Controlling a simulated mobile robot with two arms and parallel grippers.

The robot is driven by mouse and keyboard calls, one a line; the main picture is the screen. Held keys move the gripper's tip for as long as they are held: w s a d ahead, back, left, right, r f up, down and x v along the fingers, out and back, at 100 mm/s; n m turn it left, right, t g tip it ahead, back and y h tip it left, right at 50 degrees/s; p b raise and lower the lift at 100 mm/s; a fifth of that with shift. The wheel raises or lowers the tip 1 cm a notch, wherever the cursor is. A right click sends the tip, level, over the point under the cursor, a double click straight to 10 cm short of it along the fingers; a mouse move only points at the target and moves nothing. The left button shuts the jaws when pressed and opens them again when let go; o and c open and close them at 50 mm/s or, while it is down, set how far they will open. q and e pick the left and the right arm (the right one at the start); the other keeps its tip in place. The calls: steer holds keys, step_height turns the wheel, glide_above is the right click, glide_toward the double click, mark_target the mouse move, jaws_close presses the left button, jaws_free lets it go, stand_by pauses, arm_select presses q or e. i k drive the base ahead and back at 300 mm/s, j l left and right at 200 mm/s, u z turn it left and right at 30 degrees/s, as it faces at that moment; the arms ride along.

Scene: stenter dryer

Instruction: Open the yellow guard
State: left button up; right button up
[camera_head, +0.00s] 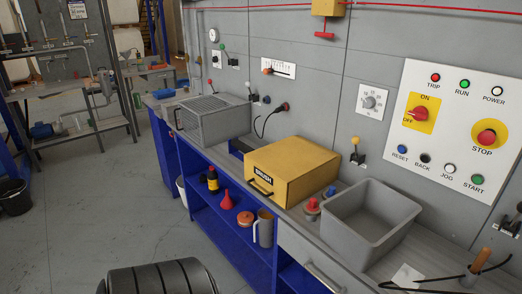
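The yellow guard (291,169) is a box-shaped cover on the long bench against the grey machine wall, near the middle of the head view. Its front face carries a "BRUSH" label (264,176) and a dark bar handle (260,187). The guard looks closed, with its top level and its front face upright. What is under it is hidden. Neither of my grippers shows in this view, and nothing touches the guard.
A grey mesh-topped box (213,118) stands left of the guard. A red-topped knob (312,206) and an open grey bin (370,219) stand to its right. A red funnel (227,199) and a jug (264,228) are on the blue shelf below.

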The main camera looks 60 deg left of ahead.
mark_target(269, 170)
steer(key=u, duration=1.85)
